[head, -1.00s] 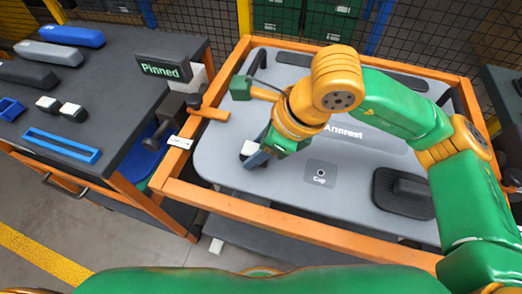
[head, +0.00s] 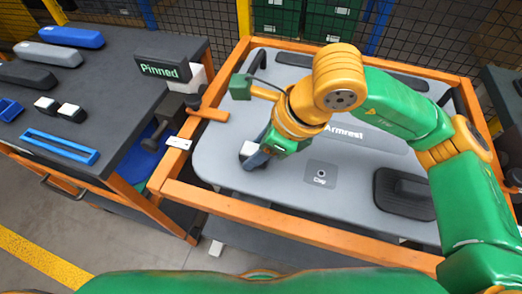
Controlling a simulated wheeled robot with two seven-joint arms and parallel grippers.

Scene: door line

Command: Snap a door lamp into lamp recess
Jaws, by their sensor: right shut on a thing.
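My right gripper (head: 255,159) is at the left part of the grey door panel (head: 225,178). It is shut on a small door lamp (head: 247,149) with a white face, low over or against the panel; I cannot tell if they touch. The lamp recess is not visible; the gripper and lamp may cover it. Two more white-and-black lamps (head: 70,113) stand on the dark bench at the left. My left gripper is not in view.
The panel sits in an orange frame (head: 240,208) and bears a Cap spot (head: 320,173), an Armrest area (head: 345,134) and a black speaker-like pad (head: 405,193). A "Pinned" sign (head: 160,69), blue tray (head: 60,147) and several long handles (head: 48,54) are on the bench.

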